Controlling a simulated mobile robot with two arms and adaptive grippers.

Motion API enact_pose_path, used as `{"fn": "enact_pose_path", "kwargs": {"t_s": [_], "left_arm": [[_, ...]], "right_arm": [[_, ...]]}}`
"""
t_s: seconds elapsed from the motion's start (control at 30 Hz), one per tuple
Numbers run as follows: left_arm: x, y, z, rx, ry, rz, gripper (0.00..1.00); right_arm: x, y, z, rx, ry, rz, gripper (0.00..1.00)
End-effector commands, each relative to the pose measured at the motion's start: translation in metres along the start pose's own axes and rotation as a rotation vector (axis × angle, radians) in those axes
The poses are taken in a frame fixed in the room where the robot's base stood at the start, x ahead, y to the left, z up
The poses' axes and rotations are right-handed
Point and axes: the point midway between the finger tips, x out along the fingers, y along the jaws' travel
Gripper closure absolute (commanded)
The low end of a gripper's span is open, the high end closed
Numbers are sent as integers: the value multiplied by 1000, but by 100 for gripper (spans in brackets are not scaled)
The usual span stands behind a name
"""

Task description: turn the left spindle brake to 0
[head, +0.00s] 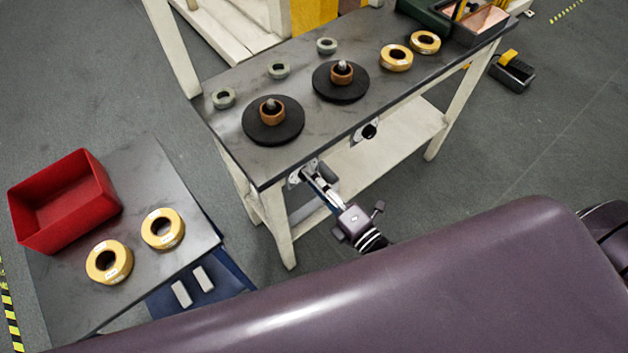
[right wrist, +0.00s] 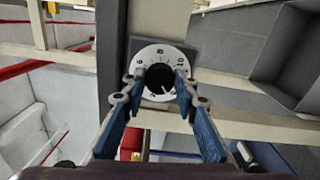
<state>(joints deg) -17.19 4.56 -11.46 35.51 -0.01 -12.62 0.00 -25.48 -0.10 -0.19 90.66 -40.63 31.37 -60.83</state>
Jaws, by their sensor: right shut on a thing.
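The left spindle brake dial (head: 294,177) is on the front edge of the workbench, below the left spindle (head: 257,130). In the right wrist view its round white plate (right wrist: 149,54) carries dark figures around a black knob (right wrist: 159,78). A pale mark on the knob points to the lower right; I cannot read the exact setting. My right gripper (head: 309,174) reaches the dial from the front. In the right wrist view its blue fingers (right wrist: 159,92) are shut on the knob, one on each side. My left gripper is not in view.
The right brake dial (head: 368,131) is farther right on the same bench edge, below the right spindle (head: 340,92). Gold and grey-green rolls lie on the bench. A side table (head: 165,290) at left holds a red bin (head: 65,205) and two gold rolls.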

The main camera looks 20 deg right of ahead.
Motion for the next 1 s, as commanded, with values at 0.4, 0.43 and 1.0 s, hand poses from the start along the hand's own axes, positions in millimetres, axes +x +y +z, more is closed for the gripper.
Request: {"fn": "enact_pose_path", "kwargs": {"t_s": [0.4,0.43,1.0], "left_arm": [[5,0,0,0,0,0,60],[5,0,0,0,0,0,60],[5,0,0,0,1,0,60]], "right_arm": [[-1,-2,-2,-93,2,-5,97],[-1,-2,-2,-94,2,-5,97],[-1,-1,-1,-95,2,-4,55]]}}
